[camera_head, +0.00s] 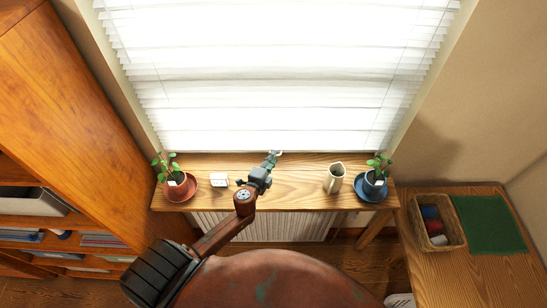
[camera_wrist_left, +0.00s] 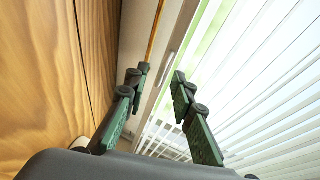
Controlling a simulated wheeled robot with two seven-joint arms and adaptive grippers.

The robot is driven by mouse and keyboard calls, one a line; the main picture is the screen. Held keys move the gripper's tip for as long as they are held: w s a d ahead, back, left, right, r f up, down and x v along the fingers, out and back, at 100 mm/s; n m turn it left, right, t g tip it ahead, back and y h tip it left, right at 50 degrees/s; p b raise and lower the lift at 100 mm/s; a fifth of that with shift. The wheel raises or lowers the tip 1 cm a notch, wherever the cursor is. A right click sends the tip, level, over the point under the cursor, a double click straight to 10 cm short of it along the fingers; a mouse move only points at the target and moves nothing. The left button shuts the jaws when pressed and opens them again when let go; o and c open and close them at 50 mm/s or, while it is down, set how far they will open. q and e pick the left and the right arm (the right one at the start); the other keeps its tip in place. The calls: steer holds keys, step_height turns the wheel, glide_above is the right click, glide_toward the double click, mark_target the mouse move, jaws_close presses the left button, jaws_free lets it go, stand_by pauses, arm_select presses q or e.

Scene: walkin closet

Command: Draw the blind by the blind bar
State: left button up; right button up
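The white slatted blind (camera_head: 270,75) hangs over the bright window, lowered almost to the wooden sill shelf. Its lower edge lies just behind my left gripper (camera_head: 274,155), which reaches over the shelf at the middle. In the left wrist view my left gripper (camera_wrist_left: 160,80) is open, with its two green-and-black fingers apart and nothing held. The blind's slats (camera_wrist_left: 265,85) fill the right side there. A pale strip runs behind the gap between the fingers; I cannot tell whether it is the blind bar or window frame. My right gripper is not in view.
On the sill shelf (camera_head: 300,190) stand a red-potted plant (camera_head: 175,183), a small white block (camera_head: 219,180), a cream jug (camera_head: 334,177) and a blue-potted plant (camera_head: 374,182). A wooden bookcase (camera_head: 60,90) is at left. A table (camera_head: 450,270) with a basket (camera_head: 415,222) is at right.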

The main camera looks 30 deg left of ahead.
arm_select(q)
steer(key=shift+w+a+f, duration=0.1)
steer(key=shift+w+f, duration=0.05)
steer(key=shift+w, duration=0.45)
steer(key=shift+c, duration=0.7)
jaws_close()
